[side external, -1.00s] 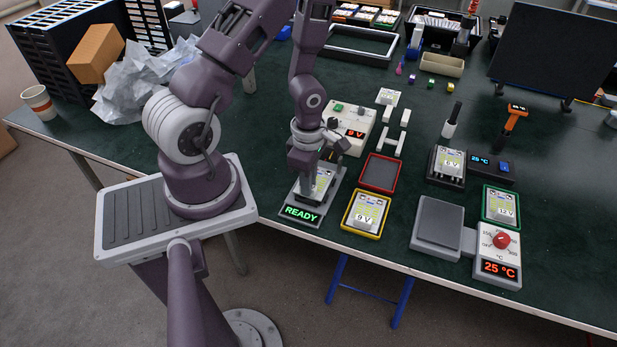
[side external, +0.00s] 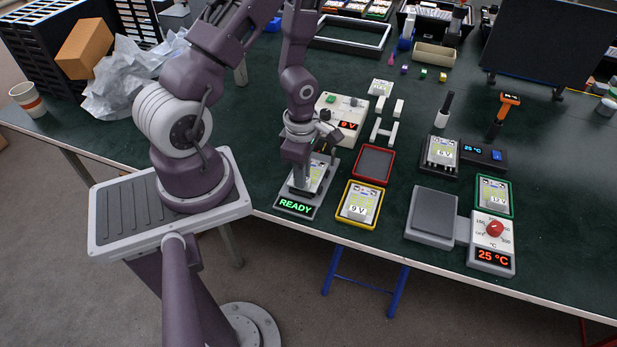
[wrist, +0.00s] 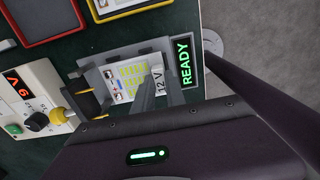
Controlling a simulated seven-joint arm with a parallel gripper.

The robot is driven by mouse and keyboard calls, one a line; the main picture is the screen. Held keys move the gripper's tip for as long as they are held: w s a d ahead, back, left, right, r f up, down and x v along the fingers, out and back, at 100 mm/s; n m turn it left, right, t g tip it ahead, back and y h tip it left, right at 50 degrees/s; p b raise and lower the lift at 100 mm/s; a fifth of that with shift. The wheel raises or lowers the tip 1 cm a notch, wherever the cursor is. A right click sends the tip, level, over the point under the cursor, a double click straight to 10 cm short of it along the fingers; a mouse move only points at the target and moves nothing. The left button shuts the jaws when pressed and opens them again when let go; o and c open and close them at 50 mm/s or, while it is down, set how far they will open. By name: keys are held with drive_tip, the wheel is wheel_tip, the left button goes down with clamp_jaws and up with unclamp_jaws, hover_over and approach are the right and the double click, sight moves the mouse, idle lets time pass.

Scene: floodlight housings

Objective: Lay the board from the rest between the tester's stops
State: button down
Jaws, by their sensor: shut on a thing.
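A 12 V board (wrist: 128,78) with yellow traces lies at the tester (wrist: 203,50), whose display glows READY. In the side view the tester (side external: 296,208) stands near the table's front edge, and the board (side external: 317,172) shows partly behind my gripper (side external: 299,186). My gripper's fingers (wrist: 160,92) are shut on the board's pale block, marked 12 V. The board looks roughly flat and in line with the tester; whether it touches the bed is unclear. My fingers hide part of the stops. A white H-shaped stand (side external: 384,130), possibly the rest, is empty.
Right of the tester are an empty red-rimmed tray (side external: 373,165) and a yellow-rimmed tray (side external: 345,217) with a 9 V board. A supply box (side external: 340,112) reading 9 V stands behind, close to my gripper. A grey plate (side external: 433,214) lies farther right.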

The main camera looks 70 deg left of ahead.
drive_tip(key=shift+f, duration=0.65)
idle(0.4)
drive_tip(key=c, duration=1.3)
unclamp_jaws()
drive_tip(key=shift+m, duration=0.6)
drive_tip(key=r, duration=0.8)
drive_tip(key=shift+w+r, duration=0.3)
drive_tip(key=shift+w, duration=0.05)
drive_tip(key=w+d+r+m+t+y, duration=0.1)
drive_tip(key=d+r+m+t, duration=0.25)
drive_tip(key=r+m, duration=0.9)
drive_tip(key=s+d+r+m+t, duration=0.1)
drive_tip(key=s+d+r+m, duration=0.3)
drive_tip(key=r+m, duration=0.2)
drive_tip(key=s+d+r+m+t+h, duration=0.1)
drive_tip(key=s+d+r+m, duration=0.3)
drive_tip(key=s+r+m, duration=0.1)
drive_tip(key=shift+r+m, duration=0.7)
drive_tip(key=shift+m, duration=0.45)
